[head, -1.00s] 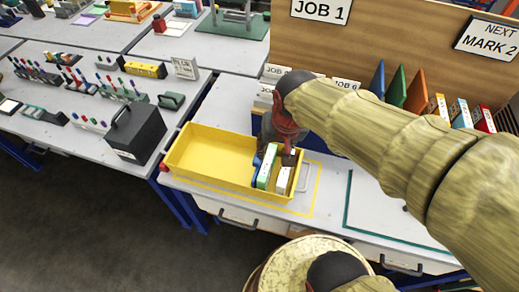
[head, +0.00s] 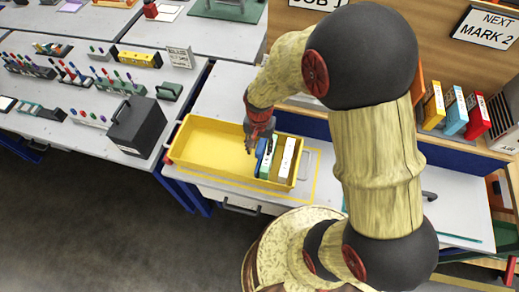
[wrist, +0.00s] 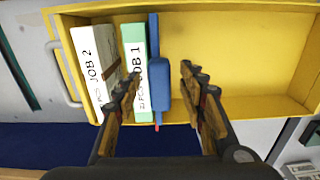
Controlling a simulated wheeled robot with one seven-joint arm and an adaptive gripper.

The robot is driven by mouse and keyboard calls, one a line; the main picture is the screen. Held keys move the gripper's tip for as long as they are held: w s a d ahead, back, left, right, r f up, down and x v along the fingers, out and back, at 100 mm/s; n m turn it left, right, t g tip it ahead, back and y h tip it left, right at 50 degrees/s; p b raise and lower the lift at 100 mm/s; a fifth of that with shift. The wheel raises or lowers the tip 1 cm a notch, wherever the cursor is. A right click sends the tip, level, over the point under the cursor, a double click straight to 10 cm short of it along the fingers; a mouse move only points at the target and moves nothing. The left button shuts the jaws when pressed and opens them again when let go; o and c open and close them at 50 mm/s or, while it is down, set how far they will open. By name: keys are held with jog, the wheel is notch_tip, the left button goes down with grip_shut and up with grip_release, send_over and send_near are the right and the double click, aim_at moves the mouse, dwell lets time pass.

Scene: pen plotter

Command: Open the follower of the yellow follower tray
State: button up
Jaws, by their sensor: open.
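The yellow follower tray (head: 205,150) sits on the bench and also fills the upper wrist view (wrist: 240,65). Its blue follower (wrist: 154,40) stands upright across the tray, beside the green-and-white JOB 1 file (wrist: 135,70). The white JOB 2 file (wrist: 92,70) stands between JOB 1 and the tray's handled end. My gripper (wrist: 163,78) is open, with the follower's blue grip block (wrist: 159,84) between its fingers. The left finger overlaps the JOB 1 file in the view; I cannot tell if either finger touches. In the head view my gripper (head: 253,144) is over the tray beside the follower (head: 261,155).
The tray's larger side away from the files is empty. A dark box with a handle (head: 138,126) stands on the bench left of the tray. Coloured binders (head: 454,110) stand on the right. A wooden panel with signs rises behind the bench.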

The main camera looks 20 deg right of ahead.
jog(key=shift+f, duration=0.75)
jog(key=c, duration=0.3)
jog(key=c, duration=0.8)
grip_shut()
